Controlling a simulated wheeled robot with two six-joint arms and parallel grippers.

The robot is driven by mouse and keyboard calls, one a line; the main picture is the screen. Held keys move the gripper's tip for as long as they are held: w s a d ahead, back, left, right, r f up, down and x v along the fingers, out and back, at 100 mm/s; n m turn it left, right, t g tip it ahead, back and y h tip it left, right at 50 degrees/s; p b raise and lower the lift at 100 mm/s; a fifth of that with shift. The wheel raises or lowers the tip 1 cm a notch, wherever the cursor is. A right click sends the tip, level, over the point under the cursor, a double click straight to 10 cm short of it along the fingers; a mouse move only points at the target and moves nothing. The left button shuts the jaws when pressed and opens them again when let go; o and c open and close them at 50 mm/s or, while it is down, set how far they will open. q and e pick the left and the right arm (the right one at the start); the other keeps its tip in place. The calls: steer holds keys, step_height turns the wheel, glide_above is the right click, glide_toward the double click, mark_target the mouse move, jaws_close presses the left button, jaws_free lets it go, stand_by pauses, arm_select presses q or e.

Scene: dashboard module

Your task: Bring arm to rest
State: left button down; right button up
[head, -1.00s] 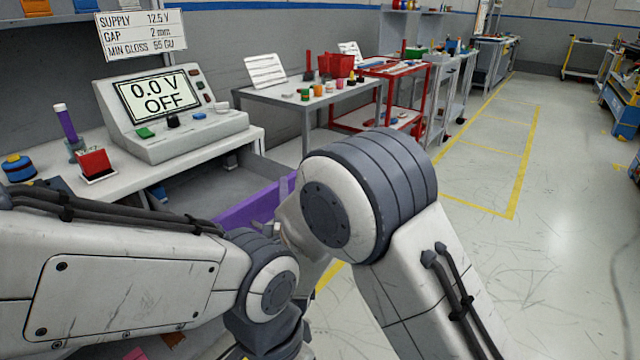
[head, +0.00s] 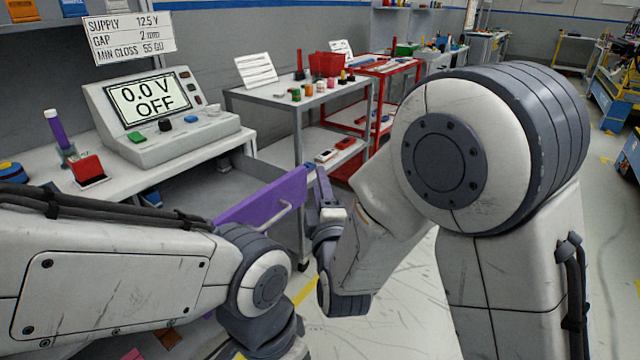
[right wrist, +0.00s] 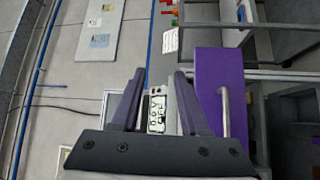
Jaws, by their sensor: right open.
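My right arm fills the right half of the head view. My right gripper (head: 318,175) points away from me, just right of the purple drawer front (head: 265,195). In the right wrist view its two fingers (right wrist: 155,100) stand apart with nothing held between them. The drawer front (right wrist: 218,85) and its pale bar handle (right wrist: 226,112) are beside the right-hand finger there, apart from it as far as I can see. My left arm comes in from the left in the head view; its gripper is outside the picture.
The drawer stands pulled out from the white bench. A power supply (head: 160,112) reading 0.0 V OFF sits on that bench. A grey cart (head: 290,100) with small coloured items and a red cart (head: 385,68) stand behind. Open floor lies to the right.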

steer(key=s+d+f+m+g+h, duration=0.1)
steer(key=s+d+f+m+g, duration=0.2)
steer(key=d+f+m+g, duration=0.7)
steer(key=s+d+f+m+g+h, duration=0.1)
steer(key=s+d+f+m+g, duration=0.25)
steer(key=s, duration=0.35)
steer(key=s+d+f+m+g+h, duration=0.1)
steer(key=s+d+f+m+g, duration=0.2)
steer(key=s+d+m, duration=0.3)
steer(key=s+a+r+n+g+y+p, duration=0.1)
steer(key=s+a+r+n, duration=0.25)
steer(key=s+a, duration=0.4)
steer(key=s+a+r+n+g, duration=0.25)
steer(key=s+a+n, duration=0.25)
steer(key=s+a, duration=0.25)
step_height(320, 180, up, 22)
steer(key=p, duration=2.1)
steer(key=shift+d+t, duration=0.35)
steer(key=shift+t, duration=0.05)
steer(key=shift+w, duration=0.1)
